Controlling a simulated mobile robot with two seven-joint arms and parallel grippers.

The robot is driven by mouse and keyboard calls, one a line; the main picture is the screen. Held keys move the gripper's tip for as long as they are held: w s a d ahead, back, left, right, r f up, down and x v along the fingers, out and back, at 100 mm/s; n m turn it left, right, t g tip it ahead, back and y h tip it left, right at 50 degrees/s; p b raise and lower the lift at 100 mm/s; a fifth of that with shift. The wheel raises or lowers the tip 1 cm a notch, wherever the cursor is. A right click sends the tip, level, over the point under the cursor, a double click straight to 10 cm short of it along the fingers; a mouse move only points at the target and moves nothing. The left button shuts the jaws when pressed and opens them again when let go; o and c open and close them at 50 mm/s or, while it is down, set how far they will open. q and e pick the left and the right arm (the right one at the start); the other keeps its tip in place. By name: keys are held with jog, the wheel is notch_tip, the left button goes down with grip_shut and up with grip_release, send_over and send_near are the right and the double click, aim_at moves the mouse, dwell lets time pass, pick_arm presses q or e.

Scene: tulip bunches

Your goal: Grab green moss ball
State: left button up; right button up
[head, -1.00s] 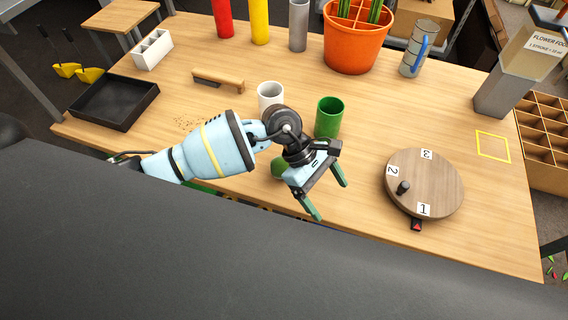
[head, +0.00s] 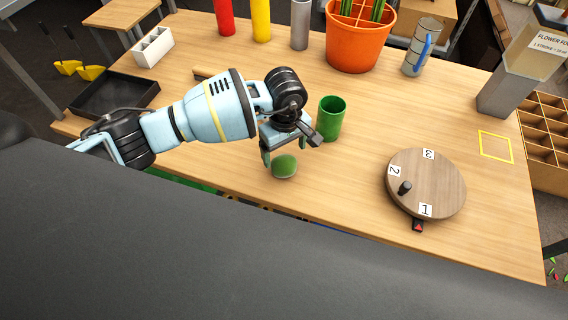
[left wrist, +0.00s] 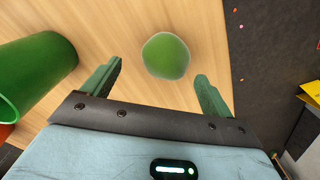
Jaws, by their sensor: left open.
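The green moss ball (head: 284,166) rests on the wooden table near its front edge. It also shows in the left wrist view (left wrist: 166,56), just beyond and between the fingertips. My left gripper (head: 283,150) is open and empty, close behind the ball in the head view. In the left wrist view its two green fingers (left wrist: 158,82) stand apart, with the ball a little ahead of the gap. My right gripper is not in view.
A green cup (head: 331,118) stands just right of my left gripper; it shows at left in the wrist view (left wrist: 35,75). A round numbered wooden turntable (head: 440,185) lies further right. A black tray (head: 112,98) is at left. An orange pot (head: 356,45) stands behind.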

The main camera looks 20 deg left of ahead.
aim_at(284, 157)
pick_arm(q)
jog(key=f, duration=0.2)
jog(key=s+f, duration=0.1)
jog(key=f, duration=0.1)
jog(key=shift+f, duration=0.55)
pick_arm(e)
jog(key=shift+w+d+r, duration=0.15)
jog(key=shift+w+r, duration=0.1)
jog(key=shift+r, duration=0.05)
pick_arm(q)
jog(key=c, duration=1.1)
jog(key=shift+r, duration=0.1)
jog(key=shift+w+r, duration=0.1)
jog(key=shift+r, duration=0.5)
jog(key=shift+s+a+r, duration=0.1)
jog(key=shift+r, duration=0.5)
jog(key=shift+s+a+r, duration=0.1)
jog(key=shift+r, duration=0.5)
jog(key=s+a, duration=0.2)
jog(key=s, duration=0.2)
jog(key=s+a+r, duration=0.1)
jog(key=s+a, duration=0.2)
jog(key=s, duration=0.1)
jog(key=s+a, duration=0.3)
jog(key=s, duration=0.2)
jog(key=shift+a+r, duration=0.15)
jog(key=shift+a, duration=0.1)
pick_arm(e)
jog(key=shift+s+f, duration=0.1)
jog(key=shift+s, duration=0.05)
